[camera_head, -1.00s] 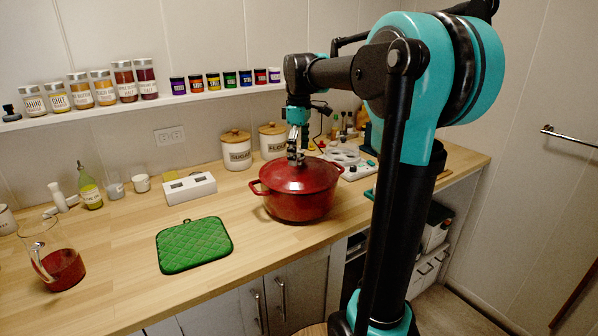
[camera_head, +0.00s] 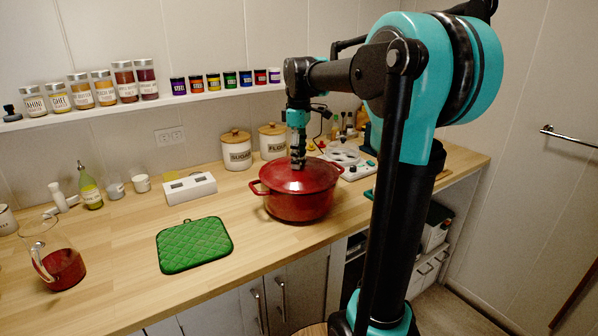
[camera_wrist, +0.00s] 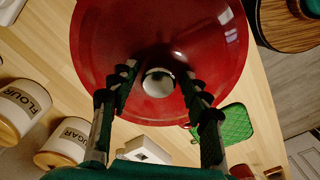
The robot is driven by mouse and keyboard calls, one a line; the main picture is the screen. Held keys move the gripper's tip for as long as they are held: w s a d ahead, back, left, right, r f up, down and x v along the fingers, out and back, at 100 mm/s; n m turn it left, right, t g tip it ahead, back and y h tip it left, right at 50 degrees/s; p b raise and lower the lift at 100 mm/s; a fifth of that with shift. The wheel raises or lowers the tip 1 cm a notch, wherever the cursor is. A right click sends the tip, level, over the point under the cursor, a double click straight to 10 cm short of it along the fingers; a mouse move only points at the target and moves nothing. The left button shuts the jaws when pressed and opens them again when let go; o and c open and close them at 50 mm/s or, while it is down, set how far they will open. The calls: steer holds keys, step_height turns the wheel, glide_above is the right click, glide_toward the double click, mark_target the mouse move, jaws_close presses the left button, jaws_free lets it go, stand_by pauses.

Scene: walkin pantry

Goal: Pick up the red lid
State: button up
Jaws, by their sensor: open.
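The red lid (camera_head: 300,177) sits on the red pot (camera_head: 300,206) on the wooden counter. In the wrist view the lid (camera_wrist: 160,40) fills the upper middle, with its round silver knob (camera_wrist: 158,82) in plain sight. My gripper (camera_head: 298,165) points down over the middle of the lid. In the wrist view my gripper (camera_wrist: 160,80) is open, one finger on each side of the knob. I cannot tell whether the fingers touch the lid. The knob is hidden behind the fingers in the head view.
A green quilted mat (camera_head: 194,244) lies on the counter left of the pot. Sugar (camera_head: 237,152) and flour (camera_head: 271,142) canisters stand behind it, near a white box (camera_head: 190,187). A glass pitcher (camera_head: 62,266) is at far left. Free counter lies around the mat.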

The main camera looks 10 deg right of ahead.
steer(key=shift+f, duration=0.2)
jaws_close()
steer(key=shift+r, duration=0.15)
